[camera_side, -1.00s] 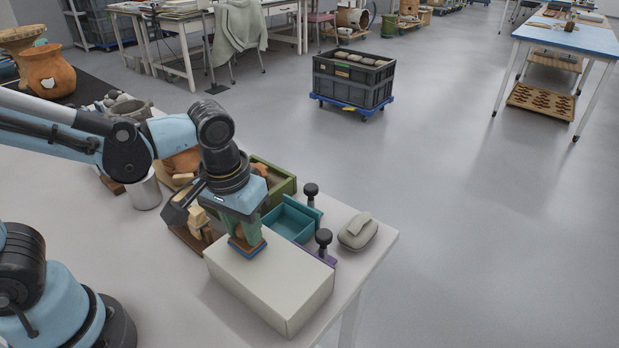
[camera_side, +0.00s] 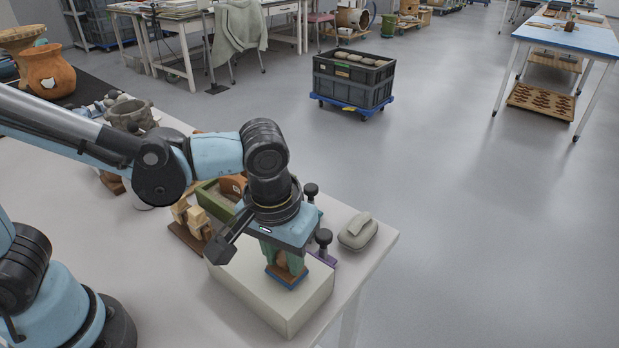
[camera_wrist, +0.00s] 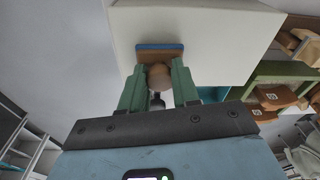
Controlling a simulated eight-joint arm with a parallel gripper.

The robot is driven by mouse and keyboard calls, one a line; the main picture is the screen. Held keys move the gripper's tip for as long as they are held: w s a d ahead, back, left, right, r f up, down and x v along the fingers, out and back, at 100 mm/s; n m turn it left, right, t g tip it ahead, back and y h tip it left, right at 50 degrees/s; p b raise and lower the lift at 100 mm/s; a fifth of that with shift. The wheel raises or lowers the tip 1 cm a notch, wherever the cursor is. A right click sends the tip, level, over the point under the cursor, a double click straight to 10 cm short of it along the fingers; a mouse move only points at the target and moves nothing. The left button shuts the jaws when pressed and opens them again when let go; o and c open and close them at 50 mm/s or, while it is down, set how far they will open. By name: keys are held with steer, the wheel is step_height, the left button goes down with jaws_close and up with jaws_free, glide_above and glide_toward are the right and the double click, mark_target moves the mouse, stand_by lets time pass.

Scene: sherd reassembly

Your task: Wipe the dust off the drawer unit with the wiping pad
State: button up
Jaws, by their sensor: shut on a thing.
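The drawer unit (camera_side: 250,300) is a cream box with a broad flat top near the table's front right corner. The wiping pad (camera_side: 287,278) has a blue base, a brown layer and a rounded wooden grip. My gripper (camera_side: 286,260) is shut on that grip, with its green fingers on either side. The pad appears to lie flat on the right part of the top. In the wrist view the pad (camera_wrist: 160,48) covers a small patch of the pale top (camera_wrist: 210,30). I can make out no dust on the visible top. My gripper hides the middle of the unit's far edge.
Black knobs (camera_side: 323,237) stand at the unit's far side, by a purple piece (camera_side: 325,259). A grey lidded case (camera_side: 356,232) sits at the table's right edge. A green tray (camera_side: 213,200) and wooden pieces (camera_side: 188,215) lie behind the unit. The table's left front is clear.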

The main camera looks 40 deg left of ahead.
steer(key=shift+d+f, duration=0.25)
steer(key=shift+d, duration=0.3)
steer(key=shift+d+r, duration=0.1)
steer(key=shift+a+r, duration=0.15)
steer(key=shift+a, duration=0.8)
steer(key=shift+a+f, duration=0.15)
steer(key=shift+a, duration=0.6)
steer(key=shift+a+f, duration=0.1)
steer(key=shift+a, duration=0.6)
steer(key=shift+a+r, duration=0.1)
steer(key=shift+a, duration=3.25)
step_height(320, 180, up, 8)
